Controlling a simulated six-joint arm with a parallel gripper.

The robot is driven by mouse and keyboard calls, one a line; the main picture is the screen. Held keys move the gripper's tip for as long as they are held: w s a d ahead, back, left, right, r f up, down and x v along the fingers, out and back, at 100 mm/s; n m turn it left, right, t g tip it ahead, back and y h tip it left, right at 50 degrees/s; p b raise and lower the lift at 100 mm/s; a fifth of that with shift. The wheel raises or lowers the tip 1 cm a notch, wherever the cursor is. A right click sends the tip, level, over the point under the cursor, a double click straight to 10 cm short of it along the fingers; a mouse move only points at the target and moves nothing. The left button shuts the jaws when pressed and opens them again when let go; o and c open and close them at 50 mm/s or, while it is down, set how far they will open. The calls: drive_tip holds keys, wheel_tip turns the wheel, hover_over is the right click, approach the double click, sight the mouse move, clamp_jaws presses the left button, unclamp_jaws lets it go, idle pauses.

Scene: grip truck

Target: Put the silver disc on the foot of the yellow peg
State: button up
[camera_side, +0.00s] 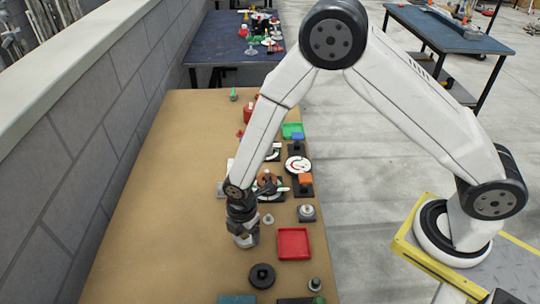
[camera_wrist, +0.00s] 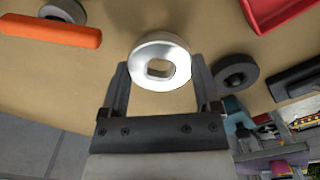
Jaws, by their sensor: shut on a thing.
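My gripper (camera_side: 243,222) is low over the front middle of the brown table, pointing down. In the wrist view my gripper (camera_wrist: 160,66) is shut on the silver disc (camera_wrist: 163,49), a thick shiny ring with a slot-shaped hole, one finger on each side. In the side view the disc (camera_side: 248,241) shows just below the fingers; I cannot tell whether it touches the table. I cannot make out a yellow peg or its foot in either view.
A red tray (camera_side: 293,243) is right of my gripper. A black disc (camera_side: 262,276) lies in front of it. A small grey peg (camera_side: 268,219) and a grey block with a round top (camera_side: 307,212) stand nearby. Several parts crowd behind. The table's left side is clear.

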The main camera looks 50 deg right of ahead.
drive_tip(key=shift+f, duration=1.2)
idle(2.0)
drive_tip(key=o, duration=1.1)
drive_tip(key=shift+r, duration=0.15)
drive_tip(key=shift+r, duration=3.6)
